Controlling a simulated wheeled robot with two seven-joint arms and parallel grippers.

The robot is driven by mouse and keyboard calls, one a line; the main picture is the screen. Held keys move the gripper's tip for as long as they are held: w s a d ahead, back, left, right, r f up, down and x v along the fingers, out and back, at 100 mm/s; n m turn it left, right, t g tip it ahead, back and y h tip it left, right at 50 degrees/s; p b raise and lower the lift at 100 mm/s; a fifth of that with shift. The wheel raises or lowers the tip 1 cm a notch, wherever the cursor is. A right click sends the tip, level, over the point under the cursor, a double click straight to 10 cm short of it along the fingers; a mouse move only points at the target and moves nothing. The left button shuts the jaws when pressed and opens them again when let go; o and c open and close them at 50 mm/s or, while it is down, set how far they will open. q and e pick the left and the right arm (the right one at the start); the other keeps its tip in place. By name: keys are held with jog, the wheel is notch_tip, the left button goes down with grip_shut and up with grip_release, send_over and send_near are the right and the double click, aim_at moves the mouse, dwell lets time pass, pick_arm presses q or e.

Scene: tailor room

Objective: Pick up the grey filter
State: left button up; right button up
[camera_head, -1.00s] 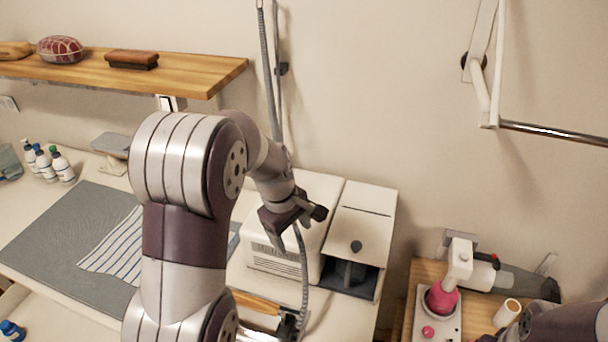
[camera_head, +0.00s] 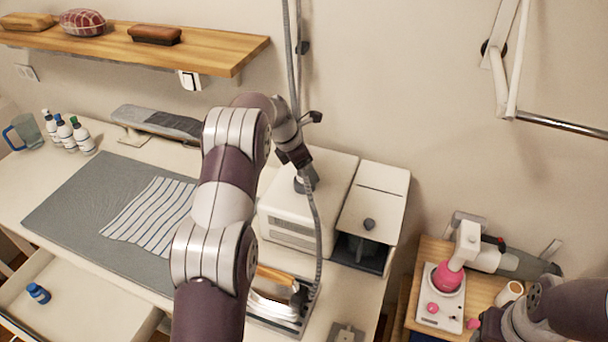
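A white box-shaped machine (camera_head: 289,228) stands on the table. A dark grey, short cylindrical piece (camera_head: 306,181) shows on its top, partly hidden under my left gripper; it may be the grey filter, but I cannot be sure. My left gripper (camera_head: 298,157) is over the machine's top, just above the cylindrical piece. Its fingers are small and partly hidden, so I cannot tell their opening or any contact. My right arm enters at lower right; its gripper cannot be made out.
An iron (camera_head: 272,302) rests in front of the machine, with a hose rising past my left gripper. A grey mat (camera_head: 62,214) with striped cloth (camera_head: 150,216) lies left. An open drawer (camera_head: 85,305) juts out below. A wooden shelf (camera_head: 215,52) hangs above.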

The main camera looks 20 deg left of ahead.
pick_arm(q)
jog(key=shift+w+d+f, duration=0.2)
jog(key=shift+w+f, duration=0.05)
jog(key=shift+f, duration=0.25)
jog(key=shift+s, duration=0.1)
jog(key=c, duration=1.1)
